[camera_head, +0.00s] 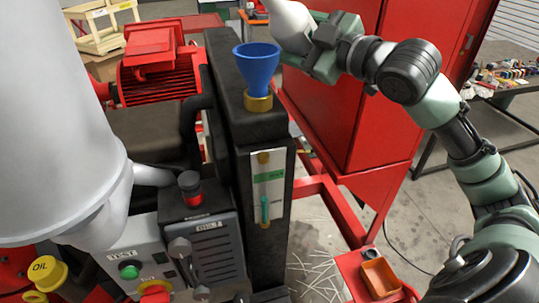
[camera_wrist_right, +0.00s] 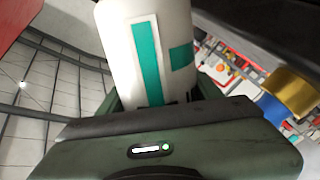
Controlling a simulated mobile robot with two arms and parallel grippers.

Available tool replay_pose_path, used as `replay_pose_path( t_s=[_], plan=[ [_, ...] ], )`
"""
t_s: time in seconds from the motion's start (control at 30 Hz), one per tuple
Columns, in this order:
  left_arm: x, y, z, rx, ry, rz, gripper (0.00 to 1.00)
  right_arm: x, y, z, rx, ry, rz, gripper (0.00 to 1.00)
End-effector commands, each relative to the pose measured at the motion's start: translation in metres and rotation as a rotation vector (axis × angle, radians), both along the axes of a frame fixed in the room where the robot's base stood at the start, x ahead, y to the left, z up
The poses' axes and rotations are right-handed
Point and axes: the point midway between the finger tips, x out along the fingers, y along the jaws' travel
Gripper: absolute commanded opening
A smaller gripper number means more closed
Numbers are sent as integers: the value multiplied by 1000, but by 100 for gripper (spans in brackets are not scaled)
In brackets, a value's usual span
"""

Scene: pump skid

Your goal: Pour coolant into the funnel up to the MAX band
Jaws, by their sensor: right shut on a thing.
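The blue funnel (camera_head: 257,63) stands upright in a brass collar (camera_head: 258,102) on top of the tall black tank (camera_head: 227,75). A sight gauge (camera_head: 267,190) on the tank's front has a green band and teal colour in the lower part of its tube. My right gripper (camera_head: 312,47) is shut on a white bottle (camera_head: 291,22), above and right of the funnel. The bottle is tilted, its upper part cut off by the picture's top edge. In the right wrist view the bottle (camera_wrist_right: 147,45) shows teal label stripes. I see no stream. My left gripper is not in view.
A red cabinet (camera_head: 335,110) stands close behind my right arm. A large grey cylinder (camera_head: 60,130) fills the left side. A red motor (camera_head: 155,70) is left of the tank. A control box (camera_head: 140,270) and an orange tray (camera_head: 380,278) are in front.

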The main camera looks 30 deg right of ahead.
Motion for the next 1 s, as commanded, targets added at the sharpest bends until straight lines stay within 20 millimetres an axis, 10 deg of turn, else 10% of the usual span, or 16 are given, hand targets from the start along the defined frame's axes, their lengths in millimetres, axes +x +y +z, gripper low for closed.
replay_pose_path(
  t_s=[1.0],
  plan=[
    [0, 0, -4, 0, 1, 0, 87, 0, -6, 9, -136, -39, 0, 12]
  ],
)
